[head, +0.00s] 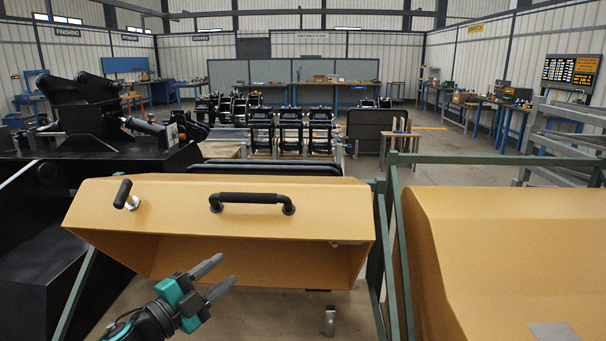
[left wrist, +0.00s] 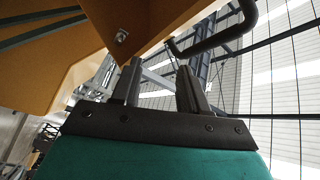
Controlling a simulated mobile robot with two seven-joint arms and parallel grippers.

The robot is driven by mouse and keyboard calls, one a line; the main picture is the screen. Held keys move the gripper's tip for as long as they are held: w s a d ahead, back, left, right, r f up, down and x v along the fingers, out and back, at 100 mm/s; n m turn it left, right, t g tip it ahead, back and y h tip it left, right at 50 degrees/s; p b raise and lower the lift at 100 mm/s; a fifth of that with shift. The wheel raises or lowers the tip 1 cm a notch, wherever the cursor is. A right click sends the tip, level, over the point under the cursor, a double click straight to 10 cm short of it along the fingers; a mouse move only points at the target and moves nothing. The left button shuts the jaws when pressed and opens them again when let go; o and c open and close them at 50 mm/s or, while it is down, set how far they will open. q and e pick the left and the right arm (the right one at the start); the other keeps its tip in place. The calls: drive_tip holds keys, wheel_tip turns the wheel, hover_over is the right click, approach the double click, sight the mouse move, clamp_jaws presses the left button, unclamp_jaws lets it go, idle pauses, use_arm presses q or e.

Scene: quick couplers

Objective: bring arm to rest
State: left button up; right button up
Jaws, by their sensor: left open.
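My left gripper (head: 216,279) is in the lower middle-left of the head view, in front of the lower edge of a yellow cover (head: 210,255). Its two grey fingers are apart with nothing between them. In the left wrist view the open fingers (left wrist: 157,80) point up toward the yellow cover (left wrist: 150,20). A black handle (left wrist: 218,38) is beyond the fingers there, apart from them. The same kind of black bar handle (head: 252,198) is on the cover's front in the head view. My right gripper is in neither view.
A black T-shaped latch (head: 124,195) sits at the cover's left. A second yellow panel (head: 470,260) and a green frame (head: 393,250) stand to the right. Black machinery (head: 90,130) is at the left. Several black couplers (head: 290,130) stand behind. Bare floor shows beneath the cover.

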use_arm(q)
drive_tip(key=s+f+n+g+y, duration=0.2)
drive_tip(key=s+f+n+y, duration=0.2)
drive_tip(key=s+f+n, duration=0.4)
drive_tip(key=s+f+n+g+y, duration=0.2)
drive_tip(key=s+f+n+y, duration=0.3)
drive_tip(key=s+f+n, duration=0.4)
drive_tip(key=s+f, duration=0.5)
drive_tip(key=s, duration=0.5)
drive_tip(key=shift+f+g+y, duration=0.25)
drive_tip(key=shift+g+y, duration=0.05)
